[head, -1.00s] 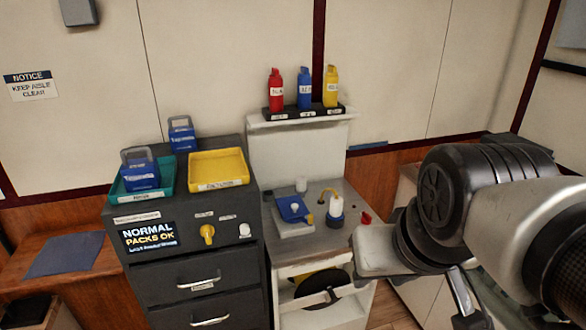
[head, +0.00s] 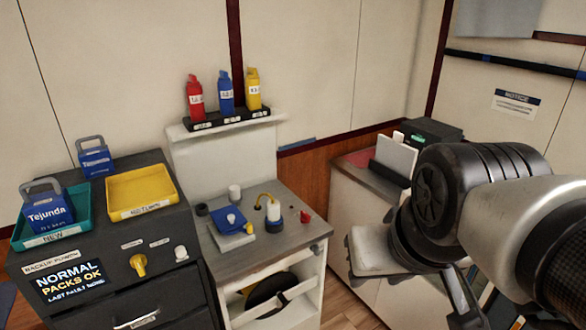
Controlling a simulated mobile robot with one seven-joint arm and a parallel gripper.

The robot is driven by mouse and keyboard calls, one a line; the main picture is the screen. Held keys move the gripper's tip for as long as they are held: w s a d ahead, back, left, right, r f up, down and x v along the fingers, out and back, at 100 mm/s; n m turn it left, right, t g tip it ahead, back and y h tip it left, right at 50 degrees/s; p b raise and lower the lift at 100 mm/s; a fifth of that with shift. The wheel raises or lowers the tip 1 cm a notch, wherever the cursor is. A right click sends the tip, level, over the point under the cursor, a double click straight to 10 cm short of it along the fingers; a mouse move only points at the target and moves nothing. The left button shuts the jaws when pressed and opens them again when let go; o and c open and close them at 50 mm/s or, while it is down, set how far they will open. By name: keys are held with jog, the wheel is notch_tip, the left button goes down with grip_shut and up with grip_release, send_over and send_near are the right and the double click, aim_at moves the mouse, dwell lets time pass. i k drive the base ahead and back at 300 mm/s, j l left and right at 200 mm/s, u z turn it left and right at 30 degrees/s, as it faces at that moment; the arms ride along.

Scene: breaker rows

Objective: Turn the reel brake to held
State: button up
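A small red knob (head: 305,216) sits at the right side of the grey-topped bench (head: 310,235); it may be the reel brake, but I see no readable label and cannot tell its setting. Below, in the bench's open front, a dark reel (head: 271,290) with a yellow part shows behind a pale bar. My arm fills the right of the head view. Part of my gripper (head: 463,295) seems to show at the lower edge, to the right of the bench and apart from the knob. Its fingertips are not clear, so I cannot tell open from shut.
Red, blue and yellow bottles sit on the shelf (head: 225,128) above. A dark cabinet (head: 90,275) stands left, a white cabinet (head: 365,205) right. Floor shows between bench and cabinet.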

aim_at(315, 248)
jog(key=l+u, duration=0.25)
jog(key=l, duration=0.25)
jog(key=k+l+u, duration=0.1)
jog(key=l+u, duration=0.15)
jog(key=l, duration=0.2)
jog(key=i+j+u, duration=0.45)
jog(key=i+j, duration=0.55)
jog(key=k+l+z, duration=0.1)
